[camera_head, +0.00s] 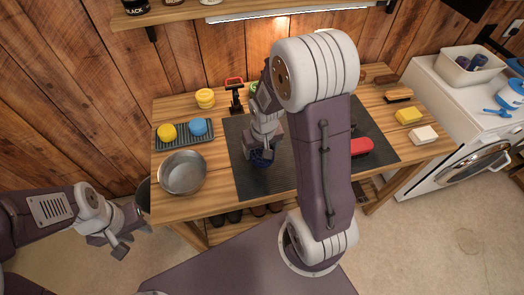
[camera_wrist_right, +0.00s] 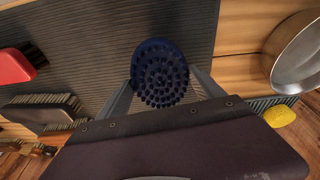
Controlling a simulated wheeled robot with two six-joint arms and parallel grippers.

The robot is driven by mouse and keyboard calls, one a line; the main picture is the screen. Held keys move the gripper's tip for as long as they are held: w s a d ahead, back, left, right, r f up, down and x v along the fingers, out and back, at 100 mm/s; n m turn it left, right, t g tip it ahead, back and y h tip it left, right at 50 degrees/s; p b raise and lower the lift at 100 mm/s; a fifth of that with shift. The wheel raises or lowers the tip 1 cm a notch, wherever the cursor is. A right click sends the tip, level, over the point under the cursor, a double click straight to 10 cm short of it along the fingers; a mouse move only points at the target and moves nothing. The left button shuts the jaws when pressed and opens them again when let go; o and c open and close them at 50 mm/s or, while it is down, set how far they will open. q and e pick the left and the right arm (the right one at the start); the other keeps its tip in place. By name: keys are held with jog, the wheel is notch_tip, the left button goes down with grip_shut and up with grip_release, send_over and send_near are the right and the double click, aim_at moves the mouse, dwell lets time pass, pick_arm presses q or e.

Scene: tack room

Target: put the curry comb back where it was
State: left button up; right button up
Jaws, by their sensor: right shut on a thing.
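The dark blue curry comb (camera_wrist_right: 160,72), with its rubber nubs facing the camera, is between the fingers of my right gripper (camera_wrist_right: 162,88) in the right wrist view. In the head view the comb (camera_head: 262,160) is partly hidden under my right gripper (camera_head: 264,150), over the dark ribbed mat (camera_head: 243,183). I cannot tell whether the comb touches the mat. My left gripper (camera_head: 118,243) is off the table's front left, apart from every object, and its jaws are too small to judge.
A steel bowl (camera_head: 183,173) and a tray (camera_head: 160,141) with yellow and blue sponges are at the left. A red-backed brush (camera_head: 361,146) lies on the mat's right. Yellow (camera_head: 408,116) and white (camera_head: 423,135) blocks are at the right. My right arm hides the mat's middle.

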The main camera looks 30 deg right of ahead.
jog(key=shift+w+d+f, duration=0.4)
jog(key=shift+w+d, duration=0.05)
jog(key=shift+w, duration=0.15)
jog(key=shift+w+d+f, duration=0.4)
jog(key=shift+w, duration=0.15)
jog(key=shift+s+d, duration=0.1)
jog(key=shift+s+f, duration=0.15)
jog(key=x, duration=0.3)
jog(key=shift+s+f, duration=0.1)
jog(key=shift+s, duration=0.15)
jog(key=shift+w+f, duration=0.2)
jog(key=shift+f, duration=0.2)
jog(key=shift+s, duration=0.15)
jog(key=shift+b, duration=0.35)
jog(key=o, duration=2)
jog(key=shift+f, duration=0.1)
